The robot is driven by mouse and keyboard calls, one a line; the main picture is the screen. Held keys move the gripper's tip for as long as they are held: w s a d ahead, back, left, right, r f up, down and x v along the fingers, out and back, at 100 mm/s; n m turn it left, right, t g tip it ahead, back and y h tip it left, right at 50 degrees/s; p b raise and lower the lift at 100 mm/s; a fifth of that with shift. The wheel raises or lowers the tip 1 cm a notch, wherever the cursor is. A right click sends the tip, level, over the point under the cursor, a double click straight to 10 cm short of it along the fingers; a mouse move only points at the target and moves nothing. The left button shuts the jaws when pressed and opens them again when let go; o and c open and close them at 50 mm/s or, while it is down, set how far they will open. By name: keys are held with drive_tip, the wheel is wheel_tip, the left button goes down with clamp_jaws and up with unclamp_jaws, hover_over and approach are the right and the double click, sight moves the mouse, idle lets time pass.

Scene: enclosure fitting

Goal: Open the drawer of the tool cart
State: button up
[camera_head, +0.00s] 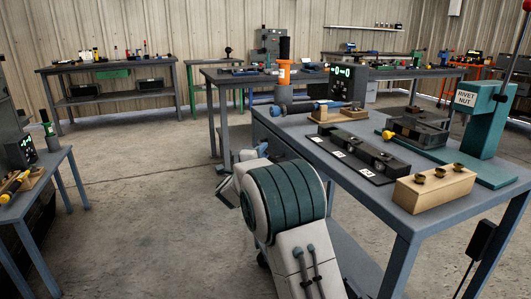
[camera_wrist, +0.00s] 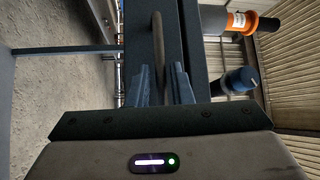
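In the wrist view, which is turned on its side, a dark drawer front (camera_wrist: 138,28) carries a long brown bar handle (camera_wrist: 158,40). My gripper (camera_wrist: 163,82) has its two blue-grey fingers on either side of this handle. Whether both fingers press on it is not clear. The drawer looks closed, as no inside shows. In the head view my gripper is mostly hidden by my pale wrist and arm, with a bit of blue showing beside the bench. The cart body is largely hidden there too.
A bench (camera_head: 350,180) at right holds a black block, a wooden block (camera_head: 435,187) and a teal press (camera_head: 485,120). An orange-banded cylinder (camera_head: 284,72) stands behind; it also shows in the wrist view (camera_wrist: 240,22). A small table (camera_head: 40,180) is at left. Open floor (camera_head: 150,200) lies between.

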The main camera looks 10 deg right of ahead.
drive_tip(key=shift+x, duration=1.25)
drive_tip(key=shift+c, duration=0.3)
clamp_jaws()
drive_tip(key=shift+a, duration=0.1)
drive_tip(key=s+a+p, duration=0.1)
drive_tip(key=s+a, duration=0.1)
drive_tip(key=a, duration=1)
drive_tip(key=s+a+p, duration=0.1)
drive_tip(key=s+a, duration=0.2)
drive_tip(key=a, duration=0.8)
drive_tip(key=shift+a, duration=0.35)
drive_tip(key=shift+o, duration=0.3)
unclamp_jaws()
drive_tip(key=shift+w, duration=0.1)
